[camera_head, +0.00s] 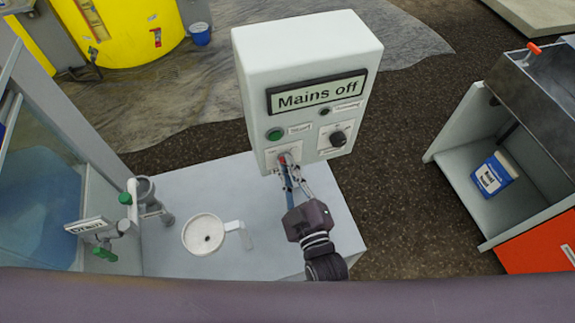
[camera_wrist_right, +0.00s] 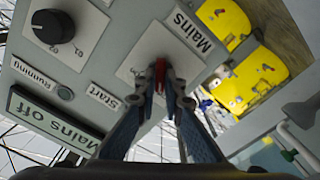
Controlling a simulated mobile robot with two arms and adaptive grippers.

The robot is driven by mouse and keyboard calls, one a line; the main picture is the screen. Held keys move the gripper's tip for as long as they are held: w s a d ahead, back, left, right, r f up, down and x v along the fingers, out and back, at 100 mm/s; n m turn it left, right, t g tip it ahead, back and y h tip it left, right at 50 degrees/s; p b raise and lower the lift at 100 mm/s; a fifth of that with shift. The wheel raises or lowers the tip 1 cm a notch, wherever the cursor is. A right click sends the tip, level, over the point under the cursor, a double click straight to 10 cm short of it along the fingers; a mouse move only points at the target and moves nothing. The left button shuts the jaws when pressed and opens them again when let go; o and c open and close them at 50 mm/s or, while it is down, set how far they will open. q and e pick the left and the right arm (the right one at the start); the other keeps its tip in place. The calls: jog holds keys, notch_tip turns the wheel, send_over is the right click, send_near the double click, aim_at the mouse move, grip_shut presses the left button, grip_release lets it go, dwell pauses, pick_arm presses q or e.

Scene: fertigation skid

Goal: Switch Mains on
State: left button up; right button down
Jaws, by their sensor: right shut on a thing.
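The control box (camera_head: 308,85) stands upright on the pale bench, with a display (camera_head: 317,92) reading "Mains off". The red Mains switch (camera_head: 284,159) is low on the left of its front, partly hidden by my fingers. In the right wrist view the red switch (camera_wrist_right: 160,72) sits between my fingertips beside the "Mains" label (camera_wrist_right: 193,28). My right gripper (camera_head: 287,166) is shut on this switch; it also shows in the right wrist view (camera_wrist_right: 165,82). My left gripper is not in view.
A green Start button (camera_head: 275,134) and a black rotary knob (camera_head: 338,138) are close by on the panel. An open cabinet (camera_head: 490,140) holds a blue and white container (camera_head: 493,173) at right.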

jog(key=shift+w+d+m+p, duration=0.15)
jog(key=shift+m+p, duration=0.45)
jog(key=shift+m, duration=3.5)
jog(key=shift+d+m+p, duration=0.15)
jog(key=shift+m+p, duration=0.4)
jog(key=shift+m, duration=3.55)
jog(key=shift+r, duration=0.1)
jog(key=c, duration=2)
grip_release()
jog(key=shift+c, duration=0.2)
jog(key=v, duration=1.2)
